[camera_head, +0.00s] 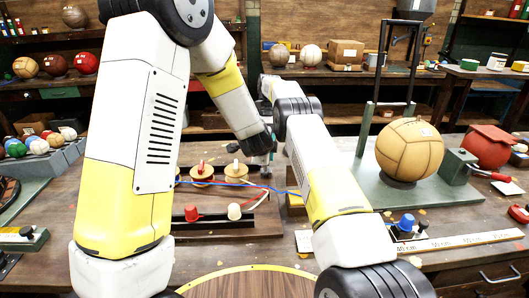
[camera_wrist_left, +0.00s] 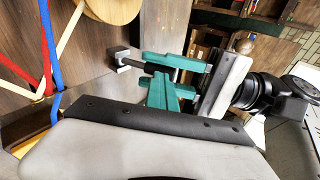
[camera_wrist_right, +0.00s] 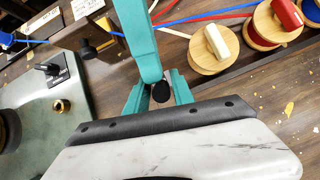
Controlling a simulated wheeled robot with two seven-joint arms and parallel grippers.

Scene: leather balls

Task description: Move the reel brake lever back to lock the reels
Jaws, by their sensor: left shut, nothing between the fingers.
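My left gripper (camera_wrist_left: 166,92) is shut and empty, its green fingers beside my right gripper in the left wrist view. My right gripper (camera_wrist_right: 159,92) has its fingers apart, with a round dark knob between or below them. I cannot tell whether they touch it. A large green bar crosses above it in the right wrist view, close to the camera. A thin dark rod on a pale block (camera_wrist_left: 122,57) stands by the fingers; it may be the reel brake lever, but I cannot be sure. Reels (camera_head: 201,169) with red and white handles lie on the bench. In the head view my arms mostly hide both grippers.
Blue, red and cream cords (camera_wrist_left: 46,45) run near the left gripper. A green base (camera_head: 448,207) carries a tan leather ball (camera_head: 409,150). A black rail (camera_head: 215,223) with a red and a cream cone stands in front of the reels. My arms are close together.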

